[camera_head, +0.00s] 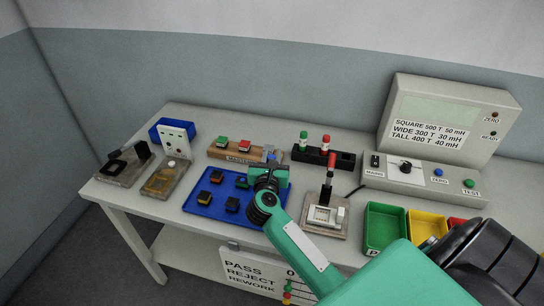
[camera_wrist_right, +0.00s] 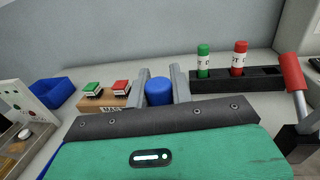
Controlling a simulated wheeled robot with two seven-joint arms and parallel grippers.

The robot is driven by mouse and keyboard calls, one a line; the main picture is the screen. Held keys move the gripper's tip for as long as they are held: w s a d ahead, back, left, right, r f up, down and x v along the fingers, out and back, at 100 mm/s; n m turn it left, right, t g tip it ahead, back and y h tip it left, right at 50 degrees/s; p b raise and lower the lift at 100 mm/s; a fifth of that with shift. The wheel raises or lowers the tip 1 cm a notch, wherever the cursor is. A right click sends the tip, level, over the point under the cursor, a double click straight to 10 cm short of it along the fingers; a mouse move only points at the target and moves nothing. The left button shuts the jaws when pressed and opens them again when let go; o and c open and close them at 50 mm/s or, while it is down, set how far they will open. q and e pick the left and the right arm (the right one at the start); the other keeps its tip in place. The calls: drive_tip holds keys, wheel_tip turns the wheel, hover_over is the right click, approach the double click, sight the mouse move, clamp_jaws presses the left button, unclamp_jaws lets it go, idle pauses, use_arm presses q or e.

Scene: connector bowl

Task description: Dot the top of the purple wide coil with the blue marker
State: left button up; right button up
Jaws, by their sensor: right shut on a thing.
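My right gripper (camera_head: 269,153) is over the back of the blue tray (camera_head: 207,210), by the wooden block. In the right wrist view, its two grey fingers (camera_wrist_right: 160,88) are shut on the blue marker (camera_wrist_right: 159,92), whose rounded blue top shows between them. The marker's lower part is hidden behind the gripper body. Several small dark blocks with coloured tops, one of them a dark block (camera_head: 232,205), lie on the tray. I cannot pick out a purple wide coil; my gripper and arm cover part of the tray. My left gripper is not in view.
A black rack (camera_head: 343,160) holds a green marker (camera_head: 303,142) and a red marker (camera_head: 325,144). A wooden block (camera_head: 217,153) carries green and red pieces. A test fixture (camera_head: 325,215) with a raised red-handled lever stands right of the tray. Green (camera_head: 384,228) and yellow bins are further right.

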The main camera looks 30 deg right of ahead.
wheel_tip(320, 180, up, 6)
drive_tip(key=p, duration=0.4)
drive_tip(key=shift+f, duration=0.2)
idle(0.5)
drive_tip(key=s+a+n+t+y, duration=0.4)
drive_tip(key=s+a+n+y, duration=0.4)
drive_tip(key=s+a+y, duration=0.3)
drive_tip(key=s+a, duration=0.3)
drive_tip(key=a, duration=0.2)
drive_tip(key=shift+s+f+y, duration=0.35)
drive_tip(key=shift+s+y, duration=0.05)
